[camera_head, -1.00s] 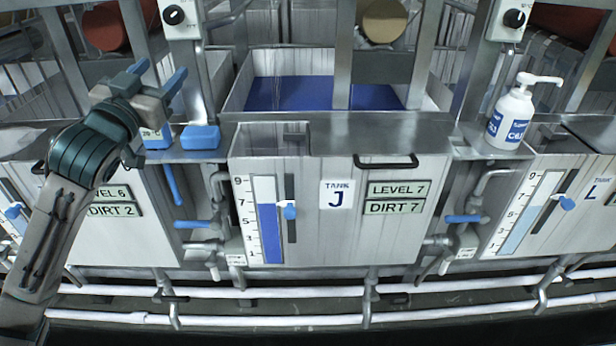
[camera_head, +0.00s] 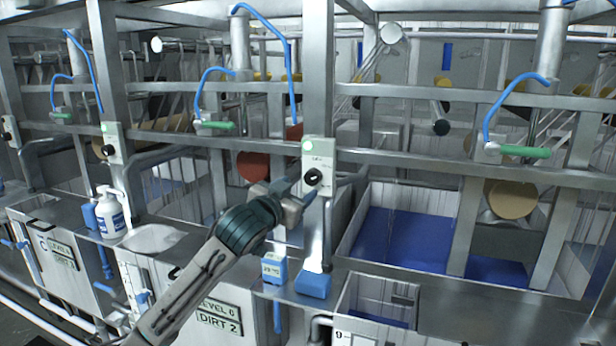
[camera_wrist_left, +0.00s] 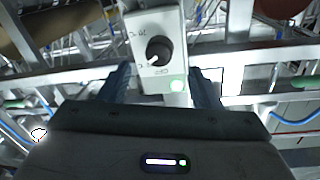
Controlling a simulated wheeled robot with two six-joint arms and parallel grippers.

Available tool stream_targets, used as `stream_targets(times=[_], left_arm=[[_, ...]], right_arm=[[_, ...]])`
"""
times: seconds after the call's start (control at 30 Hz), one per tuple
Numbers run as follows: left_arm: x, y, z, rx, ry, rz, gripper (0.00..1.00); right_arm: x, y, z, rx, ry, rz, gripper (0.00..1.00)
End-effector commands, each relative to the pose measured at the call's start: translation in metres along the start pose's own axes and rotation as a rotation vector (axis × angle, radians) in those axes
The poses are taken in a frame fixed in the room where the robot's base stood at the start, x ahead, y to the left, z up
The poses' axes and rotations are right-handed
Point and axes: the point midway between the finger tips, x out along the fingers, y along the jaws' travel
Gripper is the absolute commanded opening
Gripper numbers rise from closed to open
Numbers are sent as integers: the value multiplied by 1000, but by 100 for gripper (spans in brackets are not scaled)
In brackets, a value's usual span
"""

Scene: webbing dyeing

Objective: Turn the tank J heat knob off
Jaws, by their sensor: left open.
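The heat knob (camera_head: 313,177) is a black dial on a white control box (camera_head: 319,150) with a lit green lamp, fixed to a steel post. In the left wrist view the knob (camera_wrist_left: 158,53) shows a white mark pointing to the lower left. My left gripper (camera_head: 300,190) is at the box, its blue fingers open. In the left wrist view my left gripper (camera_wrist_left: 162,82) has one finger on each side of the box, with the knob between them and apart from both. The blue-filled tank (camera_head: 400,240) is right of the post. My right gripper is out of view.
A blue block (camera_head: 313,284) and a small blue labelled container (camera_head: 273,268) sit on the ledge below the box. A white pump bottle (camera_head: 110,213) stands further left. Steel posts and rails surround the box. Another knob box (camera_head: 112,142) is on the left.

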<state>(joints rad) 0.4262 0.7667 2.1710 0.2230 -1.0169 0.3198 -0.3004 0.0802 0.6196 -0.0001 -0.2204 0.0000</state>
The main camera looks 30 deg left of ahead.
Motion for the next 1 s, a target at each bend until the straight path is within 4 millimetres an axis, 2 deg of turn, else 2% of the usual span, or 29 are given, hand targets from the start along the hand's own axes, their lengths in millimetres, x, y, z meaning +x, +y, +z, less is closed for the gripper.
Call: stream_targets(times=[0.1, 0.33, 0.5, 0.73, 0.77, 0.9, 1.0], left_arm=[[21, 0, -4, -6, -1, 1, 58], [50, 0, -2, -2, -1, 1, 58], [59, 1, 0, 0, -1, 1, 58], [59, 1, 0, 1, 0, 1, 58], [59, 1, 0, 1, 0, 1, 56], [59, 1, 0, 1, 0, 1, 28], [59, 1, 0, 1, 0, 1, 13]], right_arm=[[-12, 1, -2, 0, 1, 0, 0], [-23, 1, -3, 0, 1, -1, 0], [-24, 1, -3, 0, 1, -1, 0], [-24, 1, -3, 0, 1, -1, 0], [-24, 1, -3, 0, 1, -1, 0], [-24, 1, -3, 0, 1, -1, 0], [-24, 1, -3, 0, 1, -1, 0]])
